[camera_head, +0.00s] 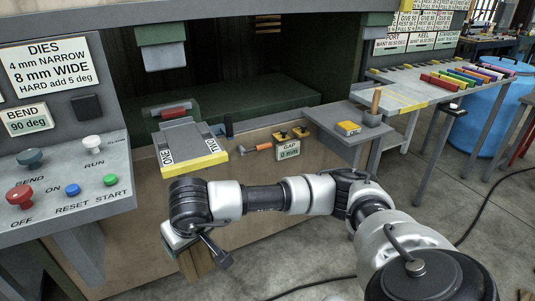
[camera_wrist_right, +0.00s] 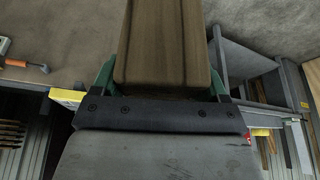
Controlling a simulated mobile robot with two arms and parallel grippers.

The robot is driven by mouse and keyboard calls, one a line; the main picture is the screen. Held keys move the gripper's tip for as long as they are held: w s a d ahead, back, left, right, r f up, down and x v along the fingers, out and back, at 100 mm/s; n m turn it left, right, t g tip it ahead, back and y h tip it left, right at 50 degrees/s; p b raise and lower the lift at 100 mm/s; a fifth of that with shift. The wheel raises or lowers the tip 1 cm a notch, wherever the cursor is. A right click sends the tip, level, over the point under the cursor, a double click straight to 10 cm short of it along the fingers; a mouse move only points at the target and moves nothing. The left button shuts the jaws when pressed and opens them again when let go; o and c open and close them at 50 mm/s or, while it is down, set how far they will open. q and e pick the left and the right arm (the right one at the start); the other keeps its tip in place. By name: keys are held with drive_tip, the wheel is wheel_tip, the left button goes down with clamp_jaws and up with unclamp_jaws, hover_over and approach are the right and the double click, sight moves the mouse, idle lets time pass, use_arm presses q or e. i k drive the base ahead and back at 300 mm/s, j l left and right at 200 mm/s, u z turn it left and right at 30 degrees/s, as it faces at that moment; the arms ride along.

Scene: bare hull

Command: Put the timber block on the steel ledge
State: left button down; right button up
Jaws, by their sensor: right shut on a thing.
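The timber block (camera_head: 198,264) is brown and hangs under my right gripper (camera_head: 190,243), in front of the machine and low in the head view. In the right wrist view the block (camera_wrist_right: 165,42) sits between the green fingers of my right gripper (camera_wrist_right: 161,78), which are shut on it. A grey ledge (camera_head: 333,117), likely the steel ledge, stands up and to the right of the gripper, apart from the block. My left gripper is not in view.
A grey plate with a yellow edge (camera_head: 196,166), marked ONE and TWO, juts out above the gripper. A button panel (camera_head: 70,178) is at left.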

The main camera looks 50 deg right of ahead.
sight(330, 114)
drive_tip(key=i+l+z, duration=0.1)
drive_tip(key=z, duration=0.35)
drive_tip(key=i+l+z, duration=0.15)
drive_tip(key=z, duration=0.3)
drive_tip(key=l, duration=0.1)
